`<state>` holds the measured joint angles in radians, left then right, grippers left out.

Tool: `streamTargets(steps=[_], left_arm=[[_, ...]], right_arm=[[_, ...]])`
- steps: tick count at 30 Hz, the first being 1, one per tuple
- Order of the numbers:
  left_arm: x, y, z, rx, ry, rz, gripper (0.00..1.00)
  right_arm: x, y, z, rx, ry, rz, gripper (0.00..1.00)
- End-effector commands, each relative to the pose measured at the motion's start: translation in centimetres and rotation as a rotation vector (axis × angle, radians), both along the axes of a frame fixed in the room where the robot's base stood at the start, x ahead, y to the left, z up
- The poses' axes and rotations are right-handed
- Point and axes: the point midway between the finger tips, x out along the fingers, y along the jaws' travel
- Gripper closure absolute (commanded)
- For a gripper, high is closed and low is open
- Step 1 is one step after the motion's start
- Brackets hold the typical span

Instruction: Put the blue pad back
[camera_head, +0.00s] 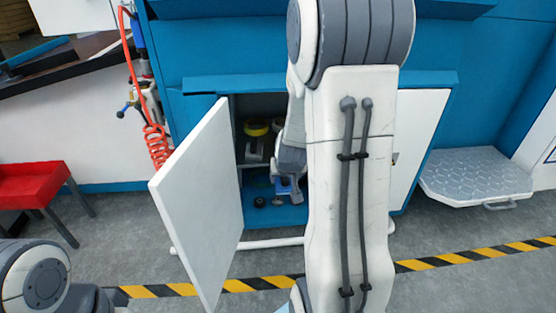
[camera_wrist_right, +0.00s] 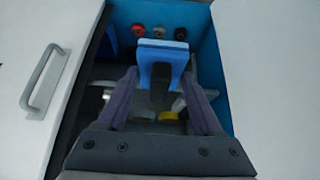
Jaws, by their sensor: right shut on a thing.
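The blue pad (camera_wrist_right: 163,47) has a flat blue top edge and a blue body with a dark middle part. In the right wrist view it is between the two fingers of my right gripper (camera_wrist_right: 160,80), which is shut on it. In the head view my right arm reaches into the open cabinet (camera_head: 240,165). The right gripper (camera_head: 289,178) is partly hidden by the arm there, and a bit of the blue pad (camera_head: 284,189) shows at its tip, above the blue cabinet floor. My left arm shows only at the lower left corner, and its gripper is out of view.
The white cabinet door (camera_head: 203,200) stands open on the left; its handle (camera_wrist_right: 45,80) shows in the wrist view. A yellow roll (camera_head: 257,128) sits inside. Red (camera_wrist_right: 138,30) and grey (camera_wrist_right: 159,32) round items lie beyond the pad.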

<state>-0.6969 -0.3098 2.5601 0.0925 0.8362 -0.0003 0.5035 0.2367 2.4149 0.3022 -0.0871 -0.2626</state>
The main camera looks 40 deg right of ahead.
Motion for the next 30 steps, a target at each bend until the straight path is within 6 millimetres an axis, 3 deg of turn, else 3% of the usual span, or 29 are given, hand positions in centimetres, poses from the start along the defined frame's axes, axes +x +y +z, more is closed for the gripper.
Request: streamTargets(steps=[5, 15, 25, 30], left_arm=[[0.0, 0.0, 0.9, -0.001, -0.001, 0.000, 0.57], [0.0, 0.0, 6.0, -0.001, -0.001, 0.000, 0.57], [0.0, 0.0, 8.1, 0.000, 0.000, 0.000, 0.57], [0.0, 0.0, 10.7, 0.000, 0.000, 0.000, 0.57]], right_arm=[[2.7, -1.8, 0.1, 0.000, 0.000, -0.002, 0.77], [10.0, -6.2, 0.6, 0.001, 0.002, -0.001, 0.77], [12.4, -7.7, 0.2, 0.000, 0.001, -0.001, 0.77], [14.0, -8.7, 0.6, 0.000, 0.001, -0.001, 0.77]])
